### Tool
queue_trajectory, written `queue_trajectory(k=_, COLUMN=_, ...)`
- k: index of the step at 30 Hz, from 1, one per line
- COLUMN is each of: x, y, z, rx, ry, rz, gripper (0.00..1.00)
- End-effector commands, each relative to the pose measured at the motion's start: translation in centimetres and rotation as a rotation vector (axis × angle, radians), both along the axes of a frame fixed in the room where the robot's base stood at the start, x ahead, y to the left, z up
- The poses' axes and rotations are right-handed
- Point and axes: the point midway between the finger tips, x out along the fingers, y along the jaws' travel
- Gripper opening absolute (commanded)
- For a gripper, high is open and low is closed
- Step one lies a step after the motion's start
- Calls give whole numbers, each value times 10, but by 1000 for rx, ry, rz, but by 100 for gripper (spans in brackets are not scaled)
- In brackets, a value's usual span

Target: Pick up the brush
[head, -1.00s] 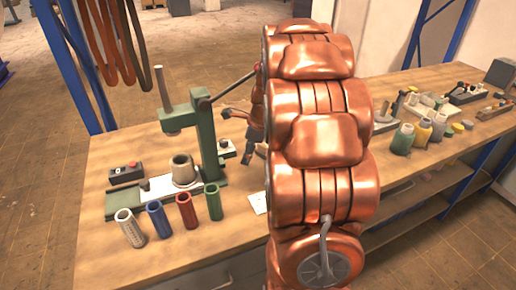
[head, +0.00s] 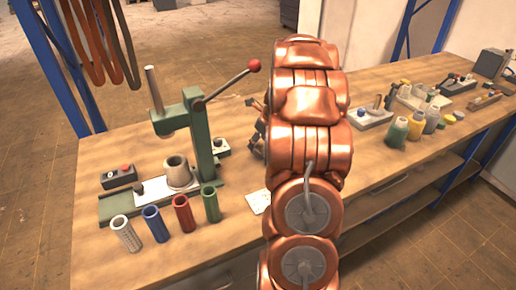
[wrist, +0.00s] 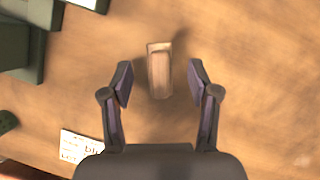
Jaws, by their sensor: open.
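In the wrist view, a small pale wooden block-like thing (wrist: 159,70), which looks like the brush, is on the brown tabletop. Its bristles cannot be made out, and a dark blurred streak lies at its upper right. My gripper (wrist: 160,82) is open, with one dark finger on each side of the wooden thing and a visible gap on both sides. How high the fingers are above it I cannot tell. In the head view, my gripper is mostly behind my copper arm, and the brush is hidden there.
A green lever press (head: 203,140) with a red-knobbed lever stands left of my arm. Several coloured tubes (head: 182,213) stand before it. A white note (head: 257,201) lies near my arm. Bottles (head: 397,132) and trays fill the bench's right part.

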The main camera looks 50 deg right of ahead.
Motion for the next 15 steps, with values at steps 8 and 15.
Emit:
queue_trajectory(k=8, x=13, y=2, z=-30, rx=4, ry=2, rz=4, gripper=60)
queue_trajectory(k=15, x=16, y=1, z=-36, rx=0, ry=0, rz=3, gripper=60)
